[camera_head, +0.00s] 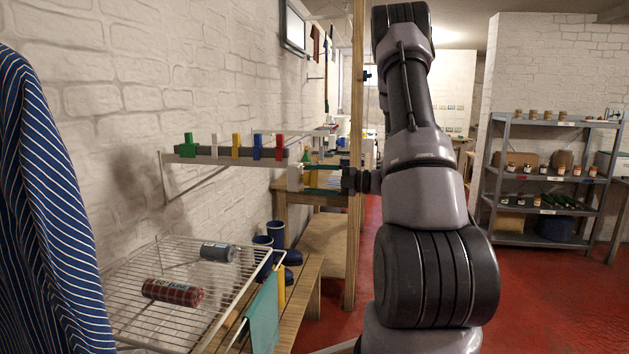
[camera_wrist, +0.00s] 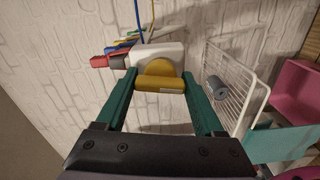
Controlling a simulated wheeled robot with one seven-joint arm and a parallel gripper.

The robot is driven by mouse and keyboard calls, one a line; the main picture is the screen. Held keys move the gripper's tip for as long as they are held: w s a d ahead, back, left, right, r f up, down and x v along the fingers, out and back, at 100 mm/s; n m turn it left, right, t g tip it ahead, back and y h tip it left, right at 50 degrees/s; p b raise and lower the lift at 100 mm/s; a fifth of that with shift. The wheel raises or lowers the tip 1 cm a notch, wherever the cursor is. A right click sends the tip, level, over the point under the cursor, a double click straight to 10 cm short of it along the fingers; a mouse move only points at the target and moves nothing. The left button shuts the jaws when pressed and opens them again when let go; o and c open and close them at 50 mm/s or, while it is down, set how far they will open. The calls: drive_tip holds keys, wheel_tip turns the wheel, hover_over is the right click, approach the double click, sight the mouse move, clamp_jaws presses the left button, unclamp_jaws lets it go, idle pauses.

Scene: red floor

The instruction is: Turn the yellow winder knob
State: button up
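The yellow winder knob (camera_wrist: 160,83) shows in the wrist view as a rounded disc with a bar across its front. It sits on the end of a white winder housing (camera_wrist: 150,55) by the white brick wall. My gripper (camera_wrist: 160,76) has its two green fingers wide apart, one on each side of the knob's bar. The bar spans nearly the whole gap; I cannot tell whether the fingers touch it.
Coloured pegs (camera_head: 236,145) stand on a grey wall rail. A wire rack (camera_head: 130,300) with two rolls lies below, and shows beside my right finger in the wrist view (camera_wrist: 243,90). A wooden post (camera_head: 354,240) stands close to my arm. A shelf (camera_head: 545,180) is at right.

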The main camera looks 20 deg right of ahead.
drive_tip(key=shift+n, duration=0.3)
